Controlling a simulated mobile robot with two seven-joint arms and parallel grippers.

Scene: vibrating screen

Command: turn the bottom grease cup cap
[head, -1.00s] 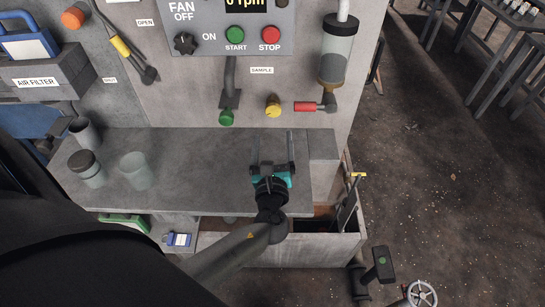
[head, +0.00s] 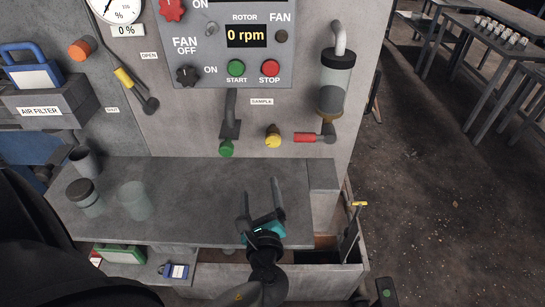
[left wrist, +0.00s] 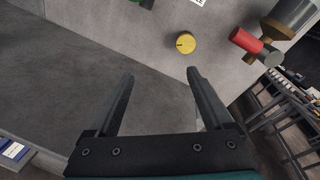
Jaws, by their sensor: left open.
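No part is labelled as a grease cup, so I cannot tell for certain which cap is the bottom one. A round yellow cap (head: 273,138) with a dark mark sits low on the grey panel, below the SAMPLE label; it also shows in the left wrist view (left wrist: 186,44), ahead of the fingers. A green cap (head: 226,148) is left of it, and an orange cap (head: 81,49) is at the upper left. My left gripper (head: 260,188) is open and empty above the grey ledge, apart from the yellow cap. My right gripper is not in view.
The grey ledge (head: 190,215) carries cups at its left. A red-handled valve (head: 307,137) under a clear container (head: 336,75) is close right of the yellow cap. The control box (head: 235,50) is above. An open bin (head: 320,270) is below right.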

